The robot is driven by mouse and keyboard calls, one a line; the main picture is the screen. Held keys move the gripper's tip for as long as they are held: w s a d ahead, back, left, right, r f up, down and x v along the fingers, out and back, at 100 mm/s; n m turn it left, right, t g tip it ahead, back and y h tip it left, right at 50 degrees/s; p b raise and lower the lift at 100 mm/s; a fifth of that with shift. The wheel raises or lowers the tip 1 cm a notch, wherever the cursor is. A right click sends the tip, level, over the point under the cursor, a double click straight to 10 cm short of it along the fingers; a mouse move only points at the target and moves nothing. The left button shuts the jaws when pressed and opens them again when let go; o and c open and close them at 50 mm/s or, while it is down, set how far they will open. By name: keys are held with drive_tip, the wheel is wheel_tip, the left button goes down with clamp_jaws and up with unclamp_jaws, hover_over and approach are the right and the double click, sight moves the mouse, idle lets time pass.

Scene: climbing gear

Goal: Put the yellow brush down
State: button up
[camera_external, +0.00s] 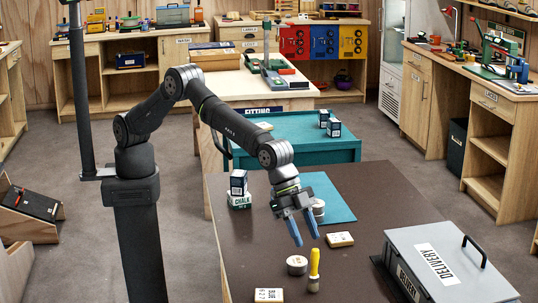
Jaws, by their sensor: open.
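The yellow brush (314,267) stands upright on the dark brown table top (245,251), with its yellow handle up and a pale lower end on the surface. My gripper (304,242) is open, with its two blue fingers pointing down. It is above and to the left of the brush in the picture. Nothing shows between the fingers, and the brush looks apart from them.
A round tin (297,265) stands just left of the brush. A small box (340,239) and a labelled block (269,295) lie nearby. A grey delivery case (450,265) is at the right. A chalk box (240,200) stands at the back left, near a teal mat (338,209).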

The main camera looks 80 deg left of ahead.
sight(317, 266)
drive_tip(key=shift+v, duration=1.4)
drive_tip(key=x, duration=1.2)
drive_tip(key=shift+f, duration=0.15)
drive_tip(key=shift+a, duration=0.1)
